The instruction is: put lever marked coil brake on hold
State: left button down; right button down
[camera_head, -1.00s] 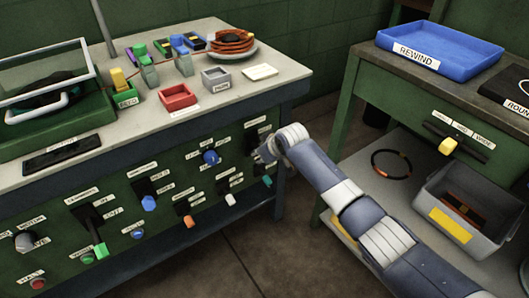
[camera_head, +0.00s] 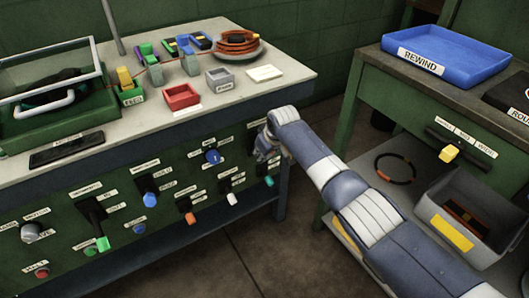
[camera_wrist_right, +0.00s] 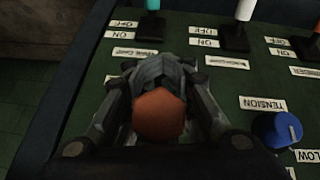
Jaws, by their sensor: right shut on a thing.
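My right gripper (camera_head: 264,150) is at the upper right of the green control panel (camera_head: 170,227). In the right wrist view it (camera_wrist_right: 158,90) is shut around an orange-brown lever knob (camera_wrist_right: 158,117). The fingers hide the lever's stem and slot, so its setting cannot be told. No label reading coil brake is legible; a small label (camera_head: 256,123) sits just above the hand. My left gripper is not in view.
Close by are a blue tension dial (camera_wrist_right: 277,130), a teal-tipped switch (camera_head: 268,181), a white-tipped switch (camera_head: 231,198) and an orange-tipped one (camera_head: 189,217). A green-handled lever (camera_head: 102,243) is farther left. A second bench (camera_head: 345,130) stands to the right.

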jog(key=shift+w+d+r, duration=0.15)
jog(key=shift+w+r, duration=0.05)
jog(key=shift+r, duration=0.05)
jog(key=c, duration=1.6)
grip_release()
jog(key=shift+o, duration=0.2)
jog(key=shift+s+d, duration=0.1)
jog(key=v, duration=1.2)
